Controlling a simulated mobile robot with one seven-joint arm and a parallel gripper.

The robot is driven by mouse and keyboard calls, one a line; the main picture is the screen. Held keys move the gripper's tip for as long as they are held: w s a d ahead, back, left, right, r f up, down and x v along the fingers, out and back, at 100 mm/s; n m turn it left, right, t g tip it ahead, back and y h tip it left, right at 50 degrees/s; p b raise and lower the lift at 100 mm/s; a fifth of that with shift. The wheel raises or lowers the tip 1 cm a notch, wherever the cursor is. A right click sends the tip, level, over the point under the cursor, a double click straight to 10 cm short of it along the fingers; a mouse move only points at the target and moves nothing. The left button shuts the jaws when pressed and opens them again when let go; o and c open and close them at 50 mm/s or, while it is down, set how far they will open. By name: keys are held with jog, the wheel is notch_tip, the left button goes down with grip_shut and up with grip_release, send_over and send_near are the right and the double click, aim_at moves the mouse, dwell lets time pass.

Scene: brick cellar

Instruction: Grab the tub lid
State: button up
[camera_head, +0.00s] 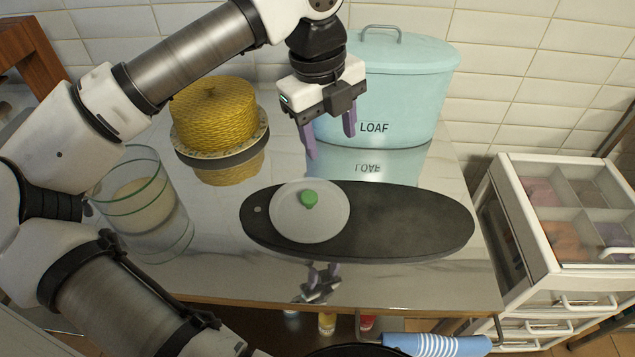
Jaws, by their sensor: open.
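A round whitish lid (323,222) with a green knob (309,198) lies on the left part of a dark oval board (420,222). It is the likely tub lid. My gripper (331,142) is open and empty, with its purple fingers pointing down. It hangs above the table, behind the lid in the picture, and is apart from it. A pale blue bin marked LOAF (415,95) stands behind the gripper, with its own lid (405,48) and metal handle on top.
A yellow woven container (210,118) on a tray and a glass jar (135,195) stand to the left. A white drawer unit (540,235) stands right of the glossy table (220,262). A striped blue towel (437,344) hangs at the front.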

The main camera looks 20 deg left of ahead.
jog(key=a+f+n+y, duration=0.1)
jog(key=a+n, duration=0.1)
jog(key=a, duration=0.2)
jog(key=p, duration=0.2)
send_over(309, 196)
jog(key=shift+g, duration=0.4)
notch_tip(309, 196, down, 7)
jog(key=shift+a+f, duration=0.15)
jog(key=shift+f+p, duration=0.95)
jog(key=shift+f, duration=2.15)
grip_shut()
